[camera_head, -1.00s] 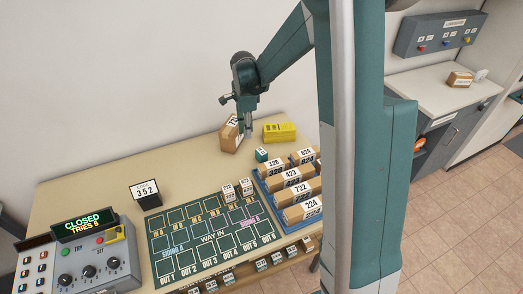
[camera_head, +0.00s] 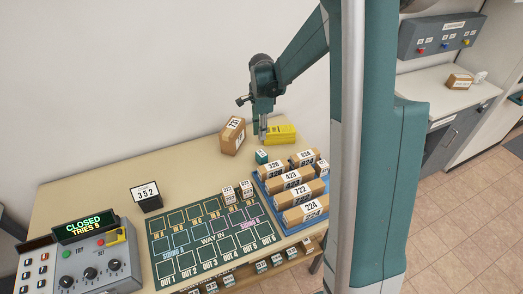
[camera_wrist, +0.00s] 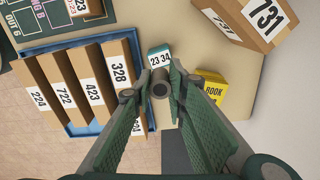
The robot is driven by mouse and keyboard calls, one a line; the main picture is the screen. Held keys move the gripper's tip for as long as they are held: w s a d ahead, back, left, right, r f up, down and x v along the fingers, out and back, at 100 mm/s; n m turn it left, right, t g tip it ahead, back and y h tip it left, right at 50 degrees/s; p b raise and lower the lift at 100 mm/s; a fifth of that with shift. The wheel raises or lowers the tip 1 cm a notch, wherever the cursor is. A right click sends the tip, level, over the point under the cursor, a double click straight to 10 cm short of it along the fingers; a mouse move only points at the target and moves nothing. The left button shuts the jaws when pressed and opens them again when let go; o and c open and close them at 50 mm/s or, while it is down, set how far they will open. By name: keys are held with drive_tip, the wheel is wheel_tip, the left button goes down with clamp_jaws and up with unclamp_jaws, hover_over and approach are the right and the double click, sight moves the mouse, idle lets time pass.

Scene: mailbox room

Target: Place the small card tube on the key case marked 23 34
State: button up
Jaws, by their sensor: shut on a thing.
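The key case marked 23 34 (camera_head: 261,155) is a small teal block with a white label. It stands on the table behind the blue tray. In the wrist view the key case (camera_wrist: 159,57) shows just beyond my fingertips. My gripper (camera_head: 262,130) is above the table, over the key case or close to it, pointing down. In the wrist view my gripper (camera_wrist: 160,92) is shut on the small card tube (camera_wrist: 160,88), whose round dark end faces the camera. The tube looks apart from the case, but the height between them is hard to judge.
A blue tray (camera_wrist: 67,128) of numbered parcels stands beside the key case. A brown parcel marked 731 (camera_head: 232,136) and a yellow book (camera_head: 281,134) stand behind it. A green marked board (camera_head: 208,257) and a console (camera_head: 95,268) are to the left. The back-left table is mostly clear.

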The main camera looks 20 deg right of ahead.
hover_over(261, 153)
drive_tip(key=shift+s+f, duration=0.1)
drive_tip(key=shift+f, duration=2.35)
drive_tip(key=shift+f, duration=0.1)
drive_tip(key=shift+f, duration=2)
drive_tip(key=shift+f, duration=0.15)
drive_tip(key=o, duration=0.6)
drive_tip(key=shift+o, duration=0.3)
drive_tip(key=shift+r, duration=0.2)
drive_tip(key=shift+r, duration=6)
